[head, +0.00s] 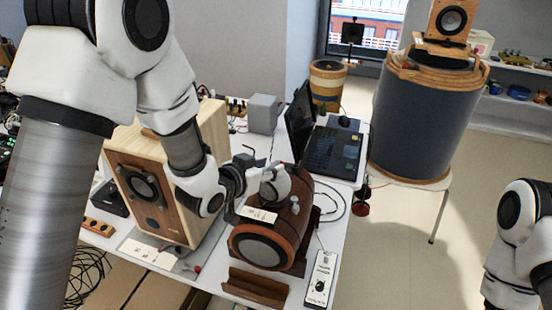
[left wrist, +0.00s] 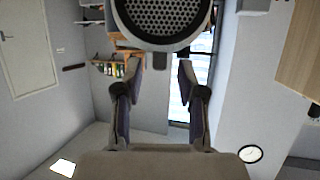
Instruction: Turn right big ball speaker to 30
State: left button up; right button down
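A wooden barrel-shaped speaker (head: 300,222) with a round grey driver lies on the white table. On its top sits a grey rounded piece (head: 276,187), perhaps a ball speaker; I cannot tell which part is the right big ball speaker. My left gripper (head: 250,172) is beside this piece, and its fingers are hard to make out there. In the left wrist view my left gripper (left wrist: 157,65) is open, with a gap between its fingers. A round speaker with a perforated grille (left wrist: 165,14) is just past the fingertips; contact is unclear. My right gripper is out of view.
A box speaker (head: 150,185) stands left of the barrel. A laptop (head: 330,150) is behind it. A small control box with a knob (head: 320,280) is at the front right. A large blue-grey drum speaker (head: 425,125) stands further back. Open floor lies to the right.

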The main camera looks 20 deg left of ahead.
aim_at(274, 164)
pick_arm(q)
jog(key=x, duration=0.3)
jog(key=shift+d, duration=0.1)
jog(key=shift+s, duration=0.2)
grip_shut()
